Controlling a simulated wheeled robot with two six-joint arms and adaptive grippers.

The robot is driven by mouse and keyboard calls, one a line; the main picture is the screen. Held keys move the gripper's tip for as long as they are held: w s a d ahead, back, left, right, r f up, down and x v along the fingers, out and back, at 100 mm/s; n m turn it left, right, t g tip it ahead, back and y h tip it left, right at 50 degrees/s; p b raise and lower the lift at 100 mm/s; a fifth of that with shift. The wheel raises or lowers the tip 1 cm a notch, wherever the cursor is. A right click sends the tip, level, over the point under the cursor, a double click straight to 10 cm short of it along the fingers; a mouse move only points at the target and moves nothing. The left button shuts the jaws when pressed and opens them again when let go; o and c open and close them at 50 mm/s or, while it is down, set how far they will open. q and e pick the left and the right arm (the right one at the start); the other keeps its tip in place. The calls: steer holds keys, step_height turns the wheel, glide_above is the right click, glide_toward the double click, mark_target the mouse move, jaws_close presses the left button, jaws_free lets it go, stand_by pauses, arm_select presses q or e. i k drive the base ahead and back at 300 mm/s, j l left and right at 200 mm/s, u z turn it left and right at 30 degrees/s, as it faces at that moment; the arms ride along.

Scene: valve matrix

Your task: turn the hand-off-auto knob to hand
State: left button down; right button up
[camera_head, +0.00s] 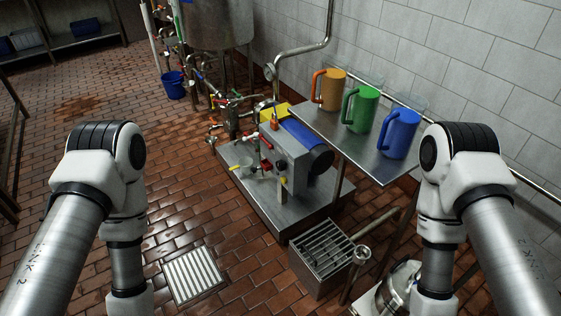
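A grey control box (294,175) stands on the metal skid in the middle of the head view. A small dark round knob (281,164) shows on its front face. It looks like the hand-off-auto knob, but its markings and pointer are too small to read. Red parts lie close to its left. My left arm comes in at the left and my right arm at the right, both well apart from the box. Both arms run down out of the bottom of the picture, and neither gripper shows.
A blue motor (305,146) sits behind the box. Pipes and valves (232,115) crowd its left. A shelf (369,158) with orange, green and blue jugs overhangs the right. A grated metal box (322,250) stands in front. The tiled floor (215,230) front left is open.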

mark_target(280, 165)
steer(key=i+j+z, duration=0.1)
steer(key=z, duration=0.3)
steer(key=i+j+z, duration=0.15)
steer(key=z, duration=0.2)
steer(key=i+j+z, duration=0.2)
steer(key=z, duration=0.2)
